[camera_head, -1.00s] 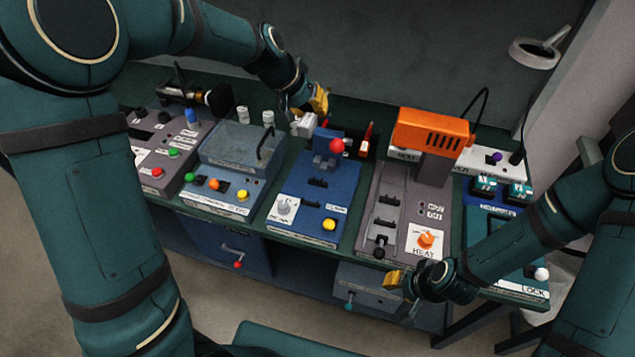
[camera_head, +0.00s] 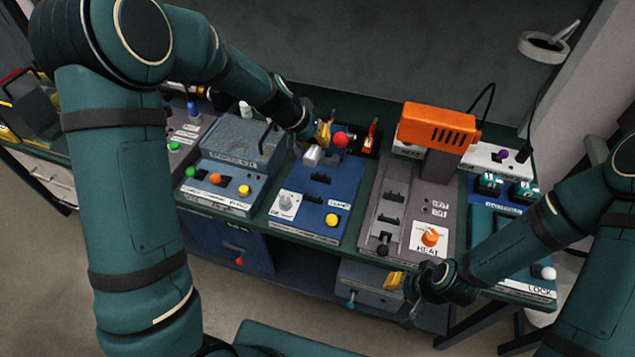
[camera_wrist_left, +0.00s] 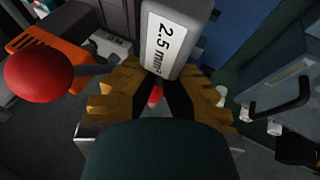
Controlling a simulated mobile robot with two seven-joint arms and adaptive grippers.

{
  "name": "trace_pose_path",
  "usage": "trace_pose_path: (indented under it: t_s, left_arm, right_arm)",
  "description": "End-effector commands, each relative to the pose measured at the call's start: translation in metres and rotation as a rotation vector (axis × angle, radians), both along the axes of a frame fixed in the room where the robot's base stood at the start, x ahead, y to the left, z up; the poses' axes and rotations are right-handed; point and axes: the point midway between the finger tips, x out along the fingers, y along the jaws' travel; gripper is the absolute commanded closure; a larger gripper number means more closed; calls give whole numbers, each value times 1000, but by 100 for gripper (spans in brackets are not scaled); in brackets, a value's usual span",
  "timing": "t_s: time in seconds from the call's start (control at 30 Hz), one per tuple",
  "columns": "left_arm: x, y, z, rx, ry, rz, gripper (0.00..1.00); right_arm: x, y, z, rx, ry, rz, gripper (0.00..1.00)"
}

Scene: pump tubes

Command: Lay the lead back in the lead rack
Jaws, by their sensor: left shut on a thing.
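My left gripper (camera_head: 324,133) is over the back of the blue lever unit. I take this for the lead. A red piece (camera_head: 371,134) stands upright in a black holder (camera_head: 357,146), probably the lead rack. My right gripper (camera_head: 397,283) is low at the front edge; its jaw opening is unclear.
The blue unit (camera_head: 285,228) has a red ball lever (camera_head: 340,140) close beside my left gripper. An orange heater (camera_head: 437,127) stands to the right. A grey-blue box unit (camera_head: 232,140) with a handle stands left. The bench behind the units is mostly clear.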

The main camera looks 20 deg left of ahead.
Motion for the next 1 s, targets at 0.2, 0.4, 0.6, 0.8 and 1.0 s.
trace_pose_path:
  t_s: [0.2,0.4,0.6,0.8,1.0]
  left_arm:
    - [-1,1,-58,-1,5,2,100]
    - [0,0,-100,-1,3,2,100]
    - [0,0,-116,0,0,-1,100]
    - [0,0,-135,-1,2,1,100]
    - [0,0,-155,0,0,0,100]
  right_arm:
    - [-1,1,-14,-1,3,3,66]
    - [-4,1,-23,1,11,8,66]
    - [-6,2,-25,2,14,12,66]
    - [-7,2,-29,2,16,14,66]
    - [-9,2,-36,4,22,18,66]
